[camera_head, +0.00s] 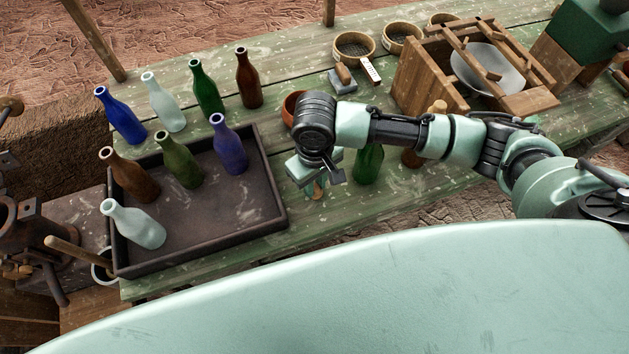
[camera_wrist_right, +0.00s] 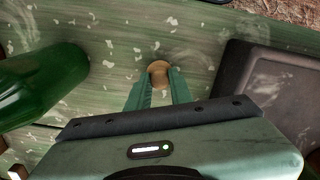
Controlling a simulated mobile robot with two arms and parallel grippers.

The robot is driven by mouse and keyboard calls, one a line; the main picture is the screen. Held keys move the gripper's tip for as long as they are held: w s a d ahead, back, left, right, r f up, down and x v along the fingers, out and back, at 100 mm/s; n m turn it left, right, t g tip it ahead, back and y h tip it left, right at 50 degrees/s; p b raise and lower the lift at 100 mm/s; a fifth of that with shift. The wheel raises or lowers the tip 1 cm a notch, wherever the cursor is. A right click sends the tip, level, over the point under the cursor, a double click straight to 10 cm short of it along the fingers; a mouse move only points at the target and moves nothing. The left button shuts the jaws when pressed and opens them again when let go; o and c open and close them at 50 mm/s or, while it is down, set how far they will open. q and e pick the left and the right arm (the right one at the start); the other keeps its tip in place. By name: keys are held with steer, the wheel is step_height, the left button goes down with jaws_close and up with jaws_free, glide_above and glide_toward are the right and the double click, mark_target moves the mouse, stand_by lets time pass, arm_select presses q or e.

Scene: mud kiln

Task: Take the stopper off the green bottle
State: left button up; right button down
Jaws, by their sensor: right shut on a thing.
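The green bottle (camera_head: 368,165) stands on the green table below my right forearm, which hides its upper part in the head view. Part of its green glass (camera_wrist_right: 40,85) shows at the left of the right wrist view. My right gripper (camera_head: 314,186) is to the left of the bottle, apart from it, pointing down over the table. It is shut on the tan stopper (camera_wrist_right: 158,72), which shows between the fingertips in the right wrist view. The stopper is off the bottle. My left gripper is not in view.
A dark tray (camera_head: 205,222) holding several bottles is left of my right gripper. More bottles stand behind it, including another green one (camera_head: 206,90). A wooden frame with a bowl (camera_head: 485,72) stands at the back right. Bare tabletop (camera_head: 330,215) lies in front of my gripper.

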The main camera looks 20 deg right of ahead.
mark_target(315, 187)
steer(key=c, duration=1.3)
jaws_free()
steer(key=shift+f, duration=0.1)
steer(key=shift+o, duration=0.2)
step_height(315, 187, up, 12)
steer(key=shift+s, duration=0.1)
